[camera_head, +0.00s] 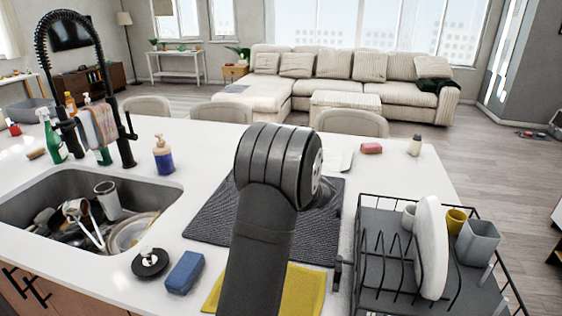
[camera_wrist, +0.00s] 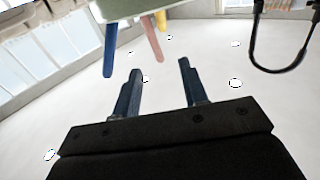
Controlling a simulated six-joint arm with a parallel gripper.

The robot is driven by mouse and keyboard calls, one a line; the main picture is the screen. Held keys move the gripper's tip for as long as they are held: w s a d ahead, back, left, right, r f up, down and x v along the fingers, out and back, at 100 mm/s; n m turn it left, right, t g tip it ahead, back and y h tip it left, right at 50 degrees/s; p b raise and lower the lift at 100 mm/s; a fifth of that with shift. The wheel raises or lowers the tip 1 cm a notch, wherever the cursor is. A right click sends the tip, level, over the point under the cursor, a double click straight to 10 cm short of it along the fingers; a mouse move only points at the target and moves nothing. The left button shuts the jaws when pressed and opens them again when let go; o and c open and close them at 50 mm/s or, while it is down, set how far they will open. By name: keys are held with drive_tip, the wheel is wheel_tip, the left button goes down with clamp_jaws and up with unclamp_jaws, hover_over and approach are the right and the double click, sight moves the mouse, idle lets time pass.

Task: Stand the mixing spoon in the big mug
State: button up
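My gripper (camera_wrist: 158,68) shows in the wrist view with its two fingers wide apart and nothing between them. In the head view my own arm hides it. Metal utensils (camera_head: 88,222) with long handles lie in the sink at the left; I cannot tell whether one is the mixing spoon. In the dish rack at the right are a grey angular cup (camera_head: 478,243), a yellow mug (camera_head: 455,221) and a small pale cup (camera_head: 408,217). A steel tumbler (camera_head: 107,200) is in the sink. I cannot tell which is the big mug.
The sink (camera_head: 165,192) also holds dishes. The rack (camera_head: 384,222) holds a white plate (camera_head: 431,248) upright. A dark mat (camera_head: 215,215), yellow cloth (camera_head: 304,291), blue sponge (camera_head: 185,273), soap bottle (camera_head: 163,156) and tall black faucet (camera_head: 120,150) are around my arm.

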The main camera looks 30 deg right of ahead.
drive_tip(key=s, duration=1.7)
drive_tip(key=shift+s, duration=0.25)
drive_tip(key=shift+w, duration=0.1)
drive_tip(key=w, duration=1.7)
drive_tip(key=shift+w, duration=0.25)
drive_tip(key=shift+s+r, duration=0.1)
drive_tip(key=shift+r, duration=0.45)
